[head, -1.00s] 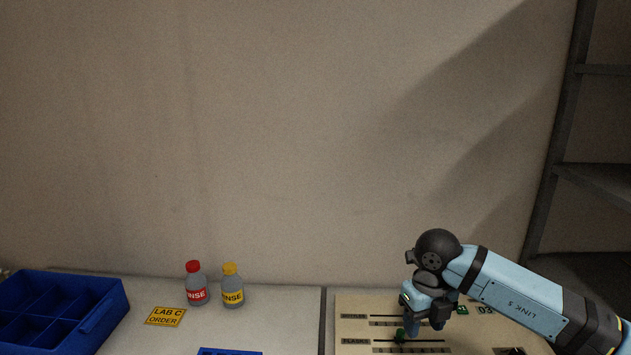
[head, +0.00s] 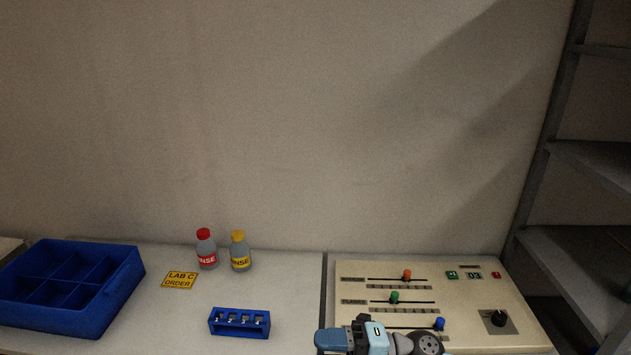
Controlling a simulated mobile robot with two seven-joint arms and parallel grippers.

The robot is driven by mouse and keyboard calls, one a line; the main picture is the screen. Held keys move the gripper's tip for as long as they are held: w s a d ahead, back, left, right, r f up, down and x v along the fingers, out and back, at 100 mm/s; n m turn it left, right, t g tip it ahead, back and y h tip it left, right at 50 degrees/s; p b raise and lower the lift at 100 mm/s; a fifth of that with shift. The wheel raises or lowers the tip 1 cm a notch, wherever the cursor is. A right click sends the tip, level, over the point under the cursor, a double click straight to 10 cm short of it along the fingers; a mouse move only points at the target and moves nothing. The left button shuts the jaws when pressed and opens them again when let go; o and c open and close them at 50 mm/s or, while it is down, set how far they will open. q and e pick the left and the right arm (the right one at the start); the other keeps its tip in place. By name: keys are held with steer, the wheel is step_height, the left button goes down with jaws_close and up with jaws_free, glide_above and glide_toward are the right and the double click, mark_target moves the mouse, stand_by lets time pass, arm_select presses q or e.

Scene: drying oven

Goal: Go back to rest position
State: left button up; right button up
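My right gripper (head: 332,340) is at the bottom edge, in front of the control panel's left part. Its blue fingers point left, seen from the side, and I cannot tell whether they are open. Nothing shows in it. The beige control panel (head: 515,325) has an orange slider knob (head: 407,275), a green slider knob (head: 394,297) and a blue slider knob (head: 439,324). The gripper is apart from the orange and green knobs; the wrist lies just below the blue one. My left gripper is not in view.
A blue divided crate (head: 110,300) stands at left. A red-capped bottle (head: 207,252), a yellow-capped bottle (head: 240,253), a yellow order card (head: 180,280) and a small blue rack (head: 238,322) are on the table. A grey shelf (head: 575,255) stands at right.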

steer(key=d+f+m+t+h+p, duration=0.2)
steer(key=d+m+t+h, duration=0.2)
steer(key=m+t, duration=0.6)
steer(key=d+f+m+t+h+p, duration=0.1)
steer(key=d+f+m+t+h, duration=0.2)
steer(key=d+m+t, duration=0.55)
steer(key=s+d+f+m+g+h+p, duration=0.1)
steer(key=s+d+f+m+g+h, duration=0.1)
steer(key=s+f+m, duration=0.4)
steer(key=s+d+f+m+g+h+p, duration=0.1)
steer(key=s+d+f+m+g+h, duration=0.2)
steer(key=s+f+m+g+h, duration=0.2)
steer(key=s+f+m+h, duration=0.2)
steer(key=s+f, duration=0.1)
steer(key=f, duration=0.1)
steer(key=shift+d, duration=0.25)
